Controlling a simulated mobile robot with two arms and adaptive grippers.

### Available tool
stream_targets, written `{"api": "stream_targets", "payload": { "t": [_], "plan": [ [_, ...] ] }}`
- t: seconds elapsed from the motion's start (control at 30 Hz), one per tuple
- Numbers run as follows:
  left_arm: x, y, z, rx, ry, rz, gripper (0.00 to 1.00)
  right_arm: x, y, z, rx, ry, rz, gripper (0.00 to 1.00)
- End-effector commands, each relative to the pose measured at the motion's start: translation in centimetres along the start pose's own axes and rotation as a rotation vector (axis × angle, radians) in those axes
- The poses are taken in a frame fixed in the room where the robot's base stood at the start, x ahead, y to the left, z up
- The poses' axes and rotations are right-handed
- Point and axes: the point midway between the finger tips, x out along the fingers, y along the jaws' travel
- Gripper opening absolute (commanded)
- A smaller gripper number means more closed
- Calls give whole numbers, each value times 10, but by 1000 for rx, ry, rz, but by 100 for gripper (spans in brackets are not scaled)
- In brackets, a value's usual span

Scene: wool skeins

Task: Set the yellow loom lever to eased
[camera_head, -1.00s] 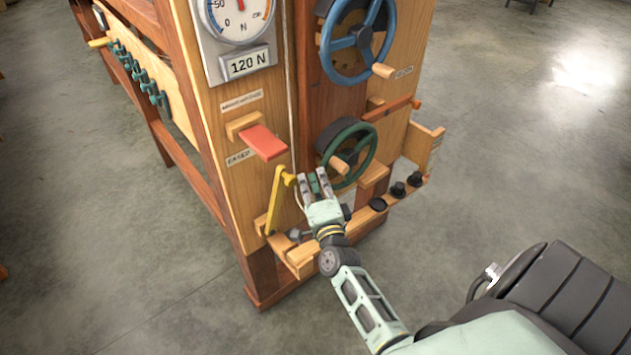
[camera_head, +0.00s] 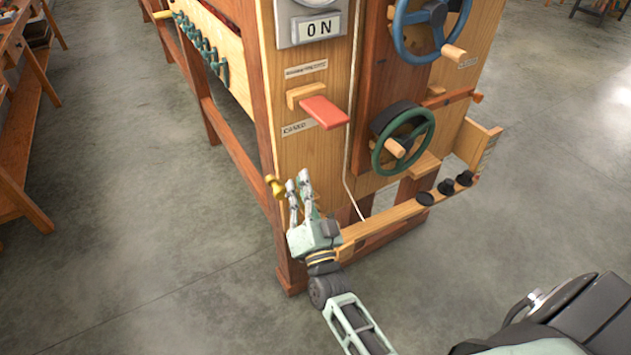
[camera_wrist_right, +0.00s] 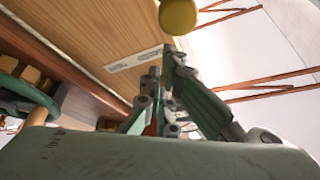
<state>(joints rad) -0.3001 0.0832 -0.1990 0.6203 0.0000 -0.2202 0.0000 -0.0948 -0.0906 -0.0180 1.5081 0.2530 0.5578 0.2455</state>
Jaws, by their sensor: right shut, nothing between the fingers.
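The yellow loom lever (camera_head: 275,187) is at the lower left corner of the loom's front. Its round knob leans left, and its shaft is mostly hidden behind my right gripper. The knob also shows at the top of the right wrist view (camera_wrist_right: 178,15). My right gripper (camera_head: 298,182) is shut and empty, just right of the lever; I cannot tell if they touch. A label reading "EASED" (camera_head: 298,128) is on the panel above. The gauge display (camera_head: 319,28) reads "0 N". My left gripper is out of view.
A red paddle (camera_head: 324,112) juts from the panel above the gripper. A green handwheel (camera_head: 431,143) and a blue handwheel (camera_head: 398,45) are to the right. Black knobs (camera_head: 446,187) sit on the lower ledge.

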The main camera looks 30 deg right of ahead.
Motion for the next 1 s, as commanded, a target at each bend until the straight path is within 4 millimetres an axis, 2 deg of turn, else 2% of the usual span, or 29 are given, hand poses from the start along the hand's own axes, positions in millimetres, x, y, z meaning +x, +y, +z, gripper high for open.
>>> {"api": "stream_targets", "payload": {
  "t": [0.1,0.33,1.0],
  "plan": [
    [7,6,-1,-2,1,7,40,-5,-6,10,-39,0,-19,0],
    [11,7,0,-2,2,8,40,-8,-12,17,-79,-2,-37,0],
    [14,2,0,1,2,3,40,-14,-10,27,-83,-16,-38,0]
  ]
}}
